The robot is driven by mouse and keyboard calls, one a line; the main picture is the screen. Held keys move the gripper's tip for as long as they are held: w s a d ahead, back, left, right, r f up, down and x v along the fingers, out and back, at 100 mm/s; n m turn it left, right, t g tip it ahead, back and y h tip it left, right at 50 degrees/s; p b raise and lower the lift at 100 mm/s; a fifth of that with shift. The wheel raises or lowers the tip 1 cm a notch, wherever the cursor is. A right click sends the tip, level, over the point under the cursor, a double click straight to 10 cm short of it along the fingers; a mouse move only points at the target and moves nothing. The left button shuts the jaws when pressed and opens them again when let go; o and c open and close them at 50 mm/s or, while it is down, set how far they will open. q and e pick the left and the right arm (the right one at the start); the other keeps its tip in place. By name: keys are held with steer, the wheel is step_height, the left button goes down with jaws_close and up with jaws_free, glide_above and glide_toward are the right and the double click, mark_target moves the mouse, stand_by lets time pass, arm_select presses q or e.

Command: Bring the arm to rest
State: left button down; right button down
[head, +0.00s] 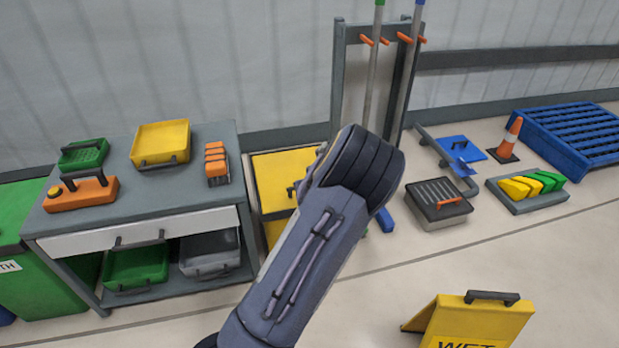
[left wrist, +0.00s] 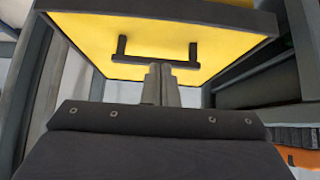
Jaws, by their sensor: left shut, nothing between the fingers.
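My arm (head: 310,230) rises from the bottom middle of the head view to a dark rounded joint, and my left gripper is hidden there. In the left wrist view my left gripper (left wrist: 160,74) has its two grey fingers together, with nothing between them. Beyond the fingertips is a yellow panel (left wrist: 225,52) with a dark rim and a dark handle (left wrist: 157,60). The fingertips overlap the handle's lower edge in the picture; I cannot tell whether they touch it. My right gripper is in neither view.
A grey workbench (head: 165,200) with trays stands at left. A yellow cabinet (head: 280,168) is partly behind my arm. A rack (head: 340,80) with orange hooks holds poles. A grill-topped box (head: 438,205), a cone (head: 510,140) and a blue pallet (head: 575,130) lie right. A yellow sign (head: 460,322) stands in front.

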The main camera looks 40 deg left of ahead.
arm_select(q)
steer(key=s+d, duration=0.1)
steer(key=d, duration=0.1)
steer(key=s+d+f, duration=0.1)
steer(key=s, duration=0.1)
steer(key=shift+d+f+p, duration=0.1)
steer(key=shift+d+p, duration=0.25)
steer(key=s+d+r+m+h, duration=0.3)
steer(key=s+d+r, duration=0.3)
steer(key=s, duration=0.4)
steer(key=s+d+r+m+h, duration=0.35)
steer(key=s+d+r, duration=0.3)
steer(key=s, duration=0.35)
steer(key=s+d+r+m+h, duration=0.2)
steer(key=s+d+r+h, duration=0.3)
steer(key=s, duration=0.4)
step_height(320, 180, up, 36)
steer(key=d+y+p, duration=0.1)
steer(key=p, duration=3.4)
steer(key=shift+s+d, duration=0.25)
steer(key=shift+s, duration=0.15)
steer(key=shift+r+y, duration=0.1)
steer(key=shift+y, duration=0.15)
